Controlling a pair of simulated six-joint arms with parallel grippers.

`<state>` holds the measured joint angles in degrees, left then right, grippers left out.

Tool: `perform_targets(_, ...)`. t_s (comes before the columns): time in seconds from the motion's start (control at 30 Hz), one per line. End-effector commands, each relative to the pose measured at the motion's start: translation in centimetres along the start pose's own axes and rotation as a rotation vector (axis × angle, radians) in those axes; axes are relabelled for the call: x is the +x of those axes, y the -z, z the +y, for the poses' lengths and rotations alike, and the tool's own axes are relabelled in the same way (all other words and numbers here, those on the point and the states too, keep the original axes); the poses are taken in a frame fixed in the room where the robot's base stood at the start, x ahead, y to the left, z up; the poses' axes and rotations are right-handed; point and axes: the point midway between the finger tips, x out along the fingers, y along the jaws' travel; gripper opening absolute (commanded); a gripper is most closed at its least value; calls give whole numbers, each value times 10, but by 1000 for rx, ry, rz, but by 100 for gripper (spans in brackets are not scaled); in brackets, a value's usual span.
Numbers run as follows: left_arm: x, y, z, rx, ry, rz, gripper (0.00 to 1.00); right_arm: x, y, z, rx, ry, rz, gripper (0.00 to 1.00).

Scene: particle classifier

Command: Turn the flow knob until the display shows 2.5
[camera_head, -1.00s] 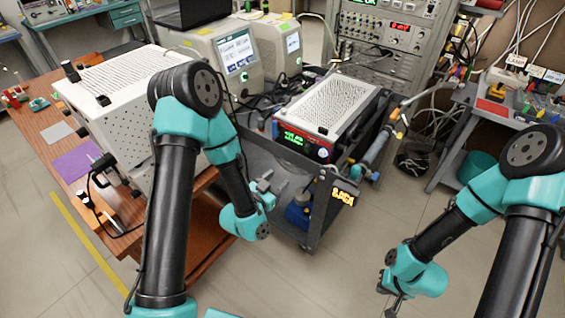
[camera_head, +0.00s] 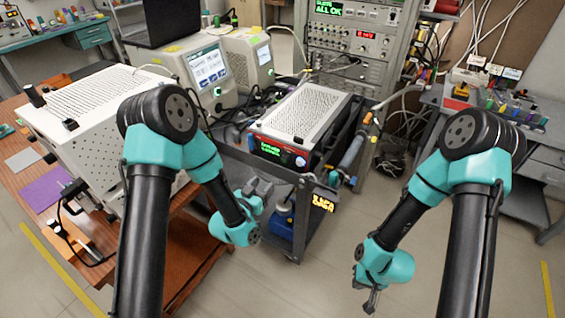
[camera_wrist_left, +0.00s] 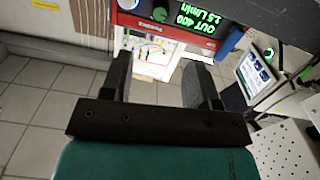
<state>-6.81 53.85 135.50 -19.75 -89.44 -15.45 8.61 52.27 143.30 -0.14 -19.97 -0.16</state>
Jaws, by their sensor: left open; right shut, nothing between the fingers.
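The particle classifier (camera_head: 300,112) is a white perforated box with a dark front on the cart. Its green display (camera_head: 270,149) is lit, with a round knob (camera_head: 300,161) to its right. In the left wrist view the front appears inverted: the display (camera_wrist_left: 200,15) seems to read "OUT 400" and an L/min value I cannot read surely, and the knob (camera_wrist_left: 160,14) is beside it. My left gripper (camera_head: 260,188) is open and empty, in front of and below the panel, apart from the knob. My right gripper (camera_head: 371,298) is shut and empty, low over the floor.
The cart's dark frame and post (camera_head: 300,215) stand close to my left gripper. A blue bottle (camera_head: 280,226) sits on its lower shelf. A large white perforated box (camera_head: 90,115) is on the wooden table at left. Floor around my right gripper is clear.

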Motion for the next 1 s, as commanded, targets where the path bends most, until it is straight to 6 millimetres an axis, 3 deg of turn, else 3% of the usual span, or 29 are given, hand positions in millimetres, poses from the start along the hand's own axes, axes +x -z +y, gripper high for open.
perform_targets(0.6,106,0,0,2,-1,2,55,0,0,0,0,0,0,0)
perform_targets(0.8,129,0,0,0,1,1,55,0,0,0,0,0,0,0)
perform_targets(1.0,135,0,0,0,1,0,55,0,0,0,0,0,0,0)
